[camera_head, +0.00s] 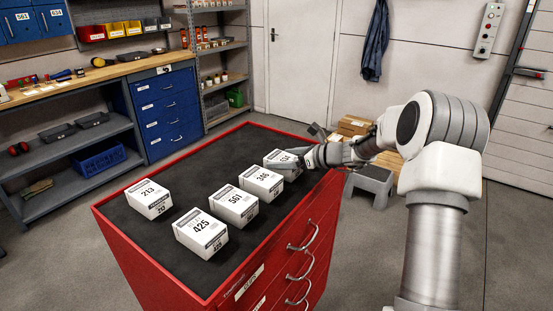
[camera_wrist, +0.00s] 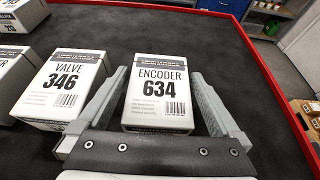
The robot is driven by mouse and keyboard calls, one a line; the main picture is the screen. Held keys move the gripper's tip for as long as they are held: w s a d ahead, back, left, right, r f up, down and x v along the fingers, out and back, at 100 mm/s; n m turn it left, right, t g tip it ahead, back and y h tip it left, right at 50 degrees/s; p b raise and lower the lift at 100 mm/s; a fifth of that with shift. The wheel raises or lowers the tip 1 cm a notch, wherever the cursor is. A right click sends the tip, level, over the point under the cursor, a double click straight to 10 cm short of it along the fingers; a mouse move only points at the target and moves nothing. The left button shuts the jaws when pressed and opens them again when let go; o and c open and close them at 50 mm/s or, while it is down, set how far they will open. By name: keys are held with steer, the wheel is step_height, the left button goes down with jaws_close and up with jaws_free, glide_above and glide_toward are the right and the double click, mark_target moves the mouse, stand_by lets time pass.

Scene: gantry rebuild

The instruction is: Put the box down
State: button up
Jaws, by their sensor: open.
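My gripper (camera_wrist: 159,72) is open, with one finger on each side of this box. Gaps show between the fingers and the box near the palm; contact at the tips cannot be told. The white box labelled VALVE 346 (camera_wrist: 65,85) stands just left of the left finger. It also shows in the head view (camera_head: 260,178).
Boxes 561 (camera_head: 233,203), 425 (camera_head: 200,232) and 213 (camera_head: 148,197) stand on the red cabinet (camera_head: 240,271). Its dark top is clear toward the far left. A red rim edges the top. A grey step stool (camera_head: 372,178) stands beyond the cabinet.

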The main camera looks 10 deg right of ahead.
steer(key=v, duration=0.8)
steer(key=shift+s+d+p, duration=0.25)
steer(key=shift+s+p, duration=0.05)
